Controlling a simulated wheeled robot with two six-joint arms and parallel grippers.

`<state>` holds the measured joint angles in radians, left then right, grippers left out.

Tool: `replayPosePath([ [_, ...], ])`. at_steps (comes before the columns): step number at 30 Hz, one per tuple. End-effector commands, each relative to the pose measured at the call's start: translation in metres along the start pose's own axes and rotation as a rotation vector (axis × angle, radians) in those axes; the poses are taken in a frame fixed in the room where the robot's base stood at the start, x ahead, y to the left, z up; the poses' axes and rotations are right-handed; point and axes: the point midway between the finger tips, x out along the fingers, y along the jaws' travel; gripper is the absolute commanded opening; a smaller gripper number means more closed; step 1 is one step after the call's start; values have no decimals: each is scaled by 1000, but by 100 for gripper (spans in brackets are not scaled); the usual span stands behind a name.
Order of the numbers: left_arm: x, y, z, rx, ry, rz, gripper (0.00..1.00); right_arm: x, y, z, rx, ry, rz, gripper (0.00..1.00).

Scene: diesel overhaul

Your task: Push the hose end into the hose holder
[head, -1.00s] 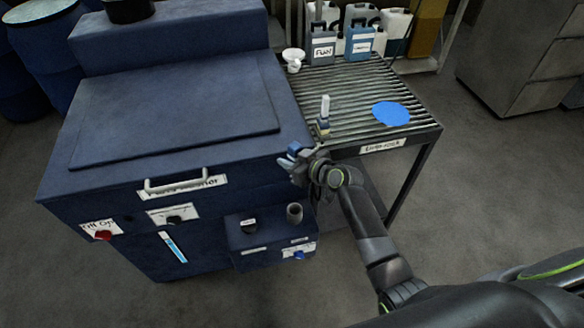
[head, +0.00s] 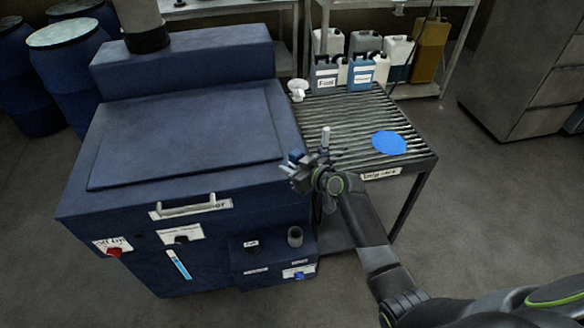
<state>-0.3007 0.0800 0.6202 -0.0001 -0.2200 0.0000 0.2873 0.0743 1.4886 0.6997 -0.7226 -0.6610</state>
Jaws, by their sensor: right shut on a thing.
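My right gripper (head: 293,166) is beside the right front edge of the blue parts washer, near the rack's left front corner. It is shut on a small, partly blue thing that seems to be the hose end; the fingers hide much of it, and I cannot follow a hose from it. A short grey open-topped tube (head: 295,237) stands upright on the small blue box at the washer's front, below the gripper and apart from it. It may be the hose holder, but I cannot tell for sure. My left gripper is not in view.
The blue parts washer (head: 190,140) has a front handle (head: 186,206). The slatted rack (head: 345,112) holds a blue disc (head: 389,143), a white funnel (head: 298,88) and an upright light cylinder (head: 326,137) just behind my gripper. Jugs stand behind. The floor in front is clear.

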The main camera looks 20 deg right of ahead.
Motion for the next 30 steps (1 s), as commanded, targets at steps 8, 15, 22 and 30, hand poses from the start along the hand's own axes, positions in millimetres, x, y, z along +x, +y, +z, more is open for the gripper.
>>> replayPosePath([
  [8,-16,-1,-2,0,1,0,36,-8,0,-20,-2,4,1,0],
  [15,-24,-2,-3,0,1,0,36,-12,0,-32,-2,5,1,0],
  [22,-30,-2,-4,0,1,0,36,-18,0,-44,-2,5,0,0],
  [30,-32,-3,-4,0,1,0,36,-20,0,-49,-1,4,1,0],
])
